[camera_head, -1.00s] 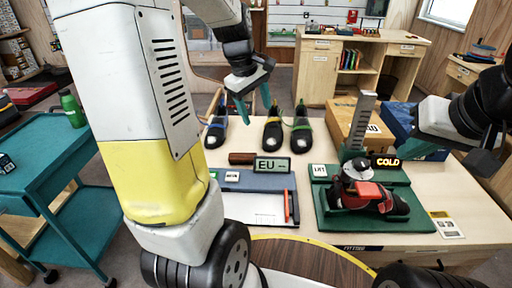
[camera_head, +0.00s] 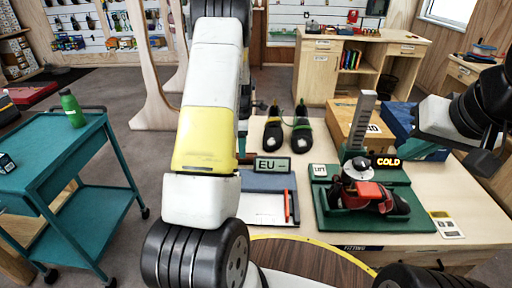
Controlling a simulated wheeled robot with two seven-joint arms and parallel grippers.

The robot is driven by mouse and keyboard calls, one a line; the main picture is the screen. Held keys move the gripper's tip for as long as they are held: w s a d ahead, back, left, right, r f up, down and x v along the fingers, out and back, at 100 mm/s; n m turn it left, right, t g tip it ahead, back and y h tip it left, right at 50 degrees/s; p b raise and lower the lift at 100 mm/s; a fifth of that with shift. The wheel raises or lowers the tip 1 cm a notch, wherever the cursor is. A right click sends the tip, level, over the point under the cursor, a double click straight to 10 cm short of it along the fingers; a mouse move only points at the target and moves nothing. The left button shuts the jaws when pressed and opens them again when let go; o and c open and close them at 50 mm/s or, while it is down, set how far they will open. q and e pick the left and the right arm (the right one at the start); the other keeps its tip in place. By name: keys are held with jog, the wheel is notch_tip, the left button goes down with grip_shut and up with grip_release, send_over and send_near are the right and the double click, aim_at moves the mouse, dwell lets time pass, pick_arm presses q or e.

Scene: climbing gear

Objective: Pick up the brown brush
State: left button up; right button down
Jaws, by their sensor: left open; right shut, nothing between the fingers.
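The brown brush (camera_head: 247,157) lies on the workbench just left of the EU display, and only a small part of it shows. My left arm stands upright in front of it and hides most of it. My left gripper is hidden behind that arm, so I cannot see how it stands to the brush.
The EU display (camera_head: 272,167) stands beside the brush. Dark climbing shoes (camera_head: 301,128) are behind it. A green fixture (camera_head: 334,218) holds a red and black shoe (camera_head: 372,197). A teal cart (camera_head: 50,146) with a green bottle (camera_head: 72,108) is at left.

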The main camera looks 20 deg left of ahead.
pick_arm(q)
notch_tip(320, 180, down, 5)
jog(key=shift+s+f, duration=0.1)
grip_shut()
dwell(0.3)
notch_tip(320, 180, up, 10)
jog(key=shift+r, duration=0.1)
dwell(0.4)
